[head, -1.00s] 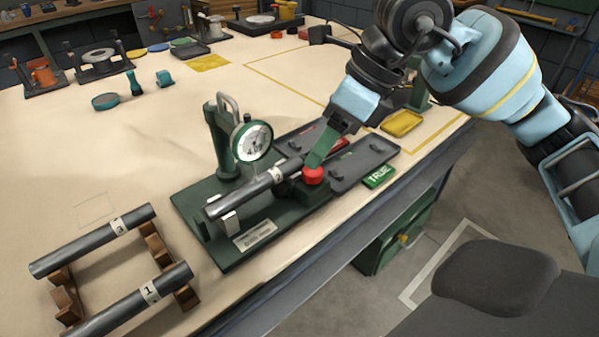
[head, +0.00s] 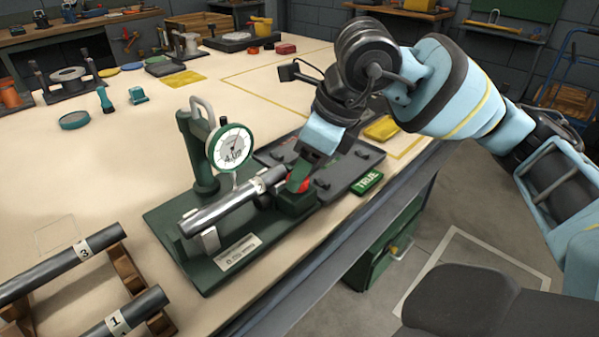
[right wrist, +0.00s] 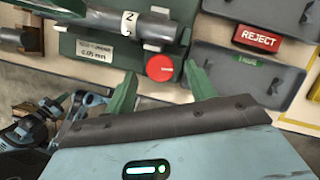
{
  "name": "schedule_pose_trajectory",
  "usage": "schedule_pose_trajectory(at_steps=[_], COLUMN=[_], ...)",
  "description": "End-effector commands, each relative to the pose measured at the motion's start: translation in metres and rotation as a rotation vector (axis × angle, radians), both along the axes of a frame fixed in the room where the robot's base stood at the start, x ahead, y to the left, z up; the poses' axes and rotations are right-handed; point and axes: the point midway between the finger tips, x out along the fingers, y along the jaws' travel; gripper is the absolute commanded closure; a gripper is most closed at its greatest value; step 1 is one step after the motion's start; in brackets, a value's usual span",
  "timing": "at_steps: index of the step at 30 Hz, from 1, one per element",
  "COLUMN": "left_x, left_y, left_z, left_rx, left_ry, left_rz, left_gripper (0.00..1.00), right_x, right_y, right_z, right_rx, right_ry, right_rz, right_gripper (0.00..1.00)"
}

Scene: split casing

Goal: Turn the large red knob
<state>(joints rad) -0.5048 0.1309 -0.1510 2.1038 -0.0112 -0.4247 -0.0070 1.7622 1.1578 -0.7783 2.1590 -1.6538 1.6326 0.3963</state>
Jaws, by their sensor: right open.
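The large red knob (head: 304,184) is on a green block at the right end of the gauge stand (head: 165,225). In the head view a green finger of my right gripper (head: 299,178) partly covers it. In the right wrist view the red knob (right wrist: 160,68) shows a short pale line on its face. There the fingers of my right gripper (right wrist: 161,76) are open, one on each side of the knob. Whether they touch it I cannot tell. A grey bar (head: 230,205) lies on the stand under a dial gauge (head: 231,147). My left gripper is not in view.
A dark tray (head: 348,172) and a green TRUE label (head: 367,183) are right of the stand. A red REJECT label (right wrist: 258,39) shows in the right wrist view. Bars marked 3 (head: 60,264) and 1 (head: 125,312) lie on a rack at the left. The table's middle is clear.

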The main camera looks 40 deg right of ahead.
Motion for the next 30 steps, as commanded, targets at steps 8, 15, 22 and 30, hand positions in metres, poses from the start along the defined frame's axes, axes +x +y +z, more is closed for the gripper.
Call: schedule_pose_trajectory(at_steps=[8, 15, 22, 30], left_x=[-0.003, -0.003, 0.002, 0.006], left_y=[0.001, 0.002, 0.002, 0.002], left_z=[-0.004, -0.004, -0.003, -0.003], left_rx=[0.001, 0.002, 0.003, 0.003], left_ry=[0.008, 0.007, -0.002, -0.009], left_rz=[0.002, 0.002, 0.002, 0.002], left_gripper=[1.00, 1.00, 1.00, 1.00], right_x=[0.006, 0.007, 0.007, 0.006], right_y=[0.004, 0.004, 0.004, 0.004], right_z=[-0.018, -0.018, -0.018, -0.018], right_rx=[0.001, 0.000, 0.000, 0.001], right_ry=[0.000, -0.001, -0.001, -0.001], right_rz=[0.000, 0.000, 0.000, -0.006], right_gripper=[0.45, 0.45, 0.75, 0.89])
